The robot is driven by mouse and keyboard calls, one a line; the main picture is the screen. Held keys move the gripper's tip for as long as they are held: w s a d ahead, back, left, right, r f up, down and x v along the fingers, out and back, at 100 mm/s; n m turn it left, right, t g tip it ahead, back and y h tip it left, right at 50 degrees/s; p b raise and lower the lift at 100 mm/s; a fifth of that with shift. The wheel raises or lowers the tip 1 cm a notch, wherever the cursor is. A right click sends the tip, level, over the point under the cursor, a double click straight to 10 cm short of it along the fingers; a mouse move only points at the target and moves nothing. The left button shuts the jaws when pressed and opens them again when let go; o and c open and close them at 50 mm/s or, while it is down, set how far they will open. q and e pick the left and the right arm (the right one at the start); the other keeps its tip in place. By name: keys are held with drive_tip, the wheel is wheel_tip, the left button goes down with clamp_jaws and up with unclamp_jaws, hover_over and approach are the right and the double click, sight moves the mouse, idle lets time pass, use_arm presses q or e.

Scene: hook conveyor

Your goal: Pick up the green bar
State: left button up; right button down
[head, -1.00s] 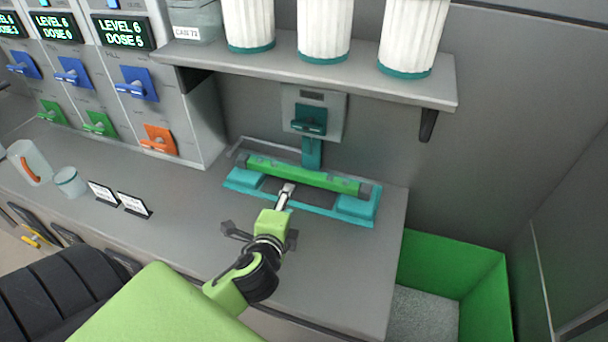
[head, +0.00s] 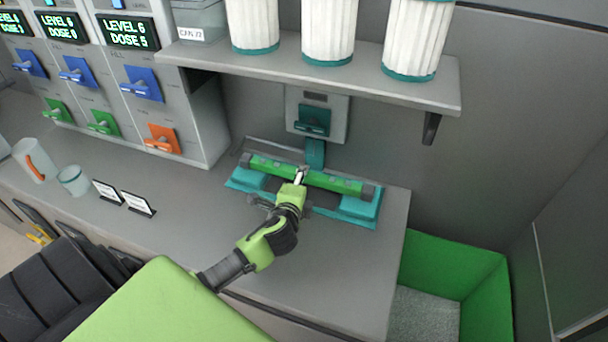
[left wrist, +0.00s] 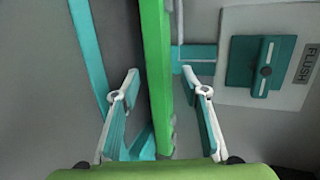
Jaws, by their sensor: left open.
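The green bar (head: 337,184) lies across a teal cradle (head: 361,207) on the grey counter, under the shelf. My left gripper (head: 302,172) reaches in from the left and is at the middle of the bar in the head view. In the left wrist view the green bar (left wrist: 156,75) runs upright in the picture between the two open fingers of my left gripper (left wrist: 165,88). The fingers are not closed on the bar. My right gripper is not seen.
A wall plate with a teal lever (head: 314,121) is behind the bar; it reads FLUSH in the left wrist view (left wrist: 268,62). A shelf (head: 320,78) with white ribbed canisters overhangs the cradle. A dispenser panel (head: 185,100) stands left. A green bin (head: 478,262) is at the right.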

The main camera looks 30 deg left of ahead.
use_arm(q)
drive_tip(key=shift+x, duration=1.1)
drive_tip(key=c, duration=1.1)
drive_tip(key=shift+s+f, duration=0.1)
clamp_jaws()
